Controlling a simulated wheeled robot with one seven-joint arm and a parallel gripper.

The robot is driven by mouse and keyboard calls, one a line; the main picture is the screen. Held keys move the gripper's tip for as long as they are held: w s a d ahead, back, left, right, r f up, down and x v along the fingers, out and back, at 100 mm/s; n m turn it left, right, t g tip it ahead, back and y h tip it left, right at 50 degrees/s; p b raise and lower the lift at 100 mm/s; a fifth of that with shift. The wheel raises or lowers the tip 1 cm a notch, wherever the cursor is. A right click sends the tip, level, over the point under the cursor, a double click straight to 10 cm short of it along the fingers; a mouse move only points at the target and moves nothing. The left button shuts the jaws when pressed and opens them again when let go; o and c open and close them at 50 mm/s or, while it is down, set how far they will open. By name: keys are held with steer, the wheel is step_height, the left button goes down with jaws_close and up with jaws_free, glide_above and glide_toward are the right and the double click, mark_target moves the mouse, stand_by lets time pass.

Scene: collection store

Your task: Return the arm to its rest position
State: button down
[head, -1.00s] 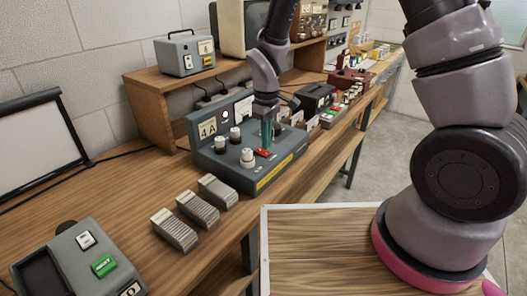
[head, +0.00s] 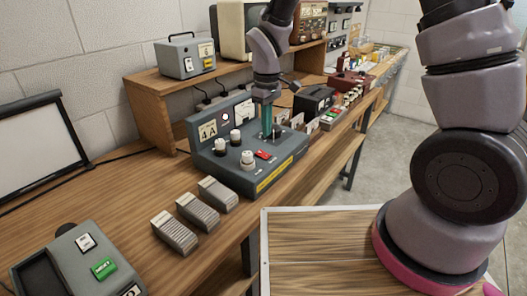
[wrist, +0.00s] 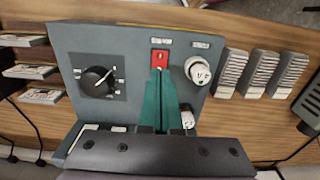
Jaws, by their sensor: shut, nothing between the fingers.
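My gripper (head: 267,120) has teal fingers and hangs over the grey control box marked 4A (head: 235,183) in the head view. In the wrist view the fingers (wrist: 160,75) are together, with nothing between them. Their tips show just at the lower edge of the red switch (wrist: 160,57) on the box's top. I cannot tell whether they touch it. The red switch also shows in the head view (head: 262,155), clear of the fingers. A black knob (wrist: 97,80) and white-topped knobs (wrist: 198,70) flank it.
Several ribbed grey blocks (head: 196,212) lie in front of the box on the wooden bench (head: 120,215). A grey unit with a green button (head: 104,268) stands at lower left. A wooden shelf (head: 150,118) stands behind. More equipment lines the bench beyond the box.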

steer(key=s+d+r+m+t+y, duration=0.1)
steer(key=d+r+m+t, duration=0.1)
steer(key=d+r+m, duration=0.5)
steer(key=d+r+t+y, duration=0.1)
steer(key=d+r, duration=0.5)
steer(key=r, duration=0.5)
steer(key=s+d+r+m+t, duration=0.4)
steer(key=s+d+r+m, duration=0.3)
steer(key=s+d+r, duration=0.2)
steer(key=shift+s+d+r+m, duration=0.35)
steer(key=shift+s+r, duration=0.35)
steer(key=shift+s, duration=0.45)
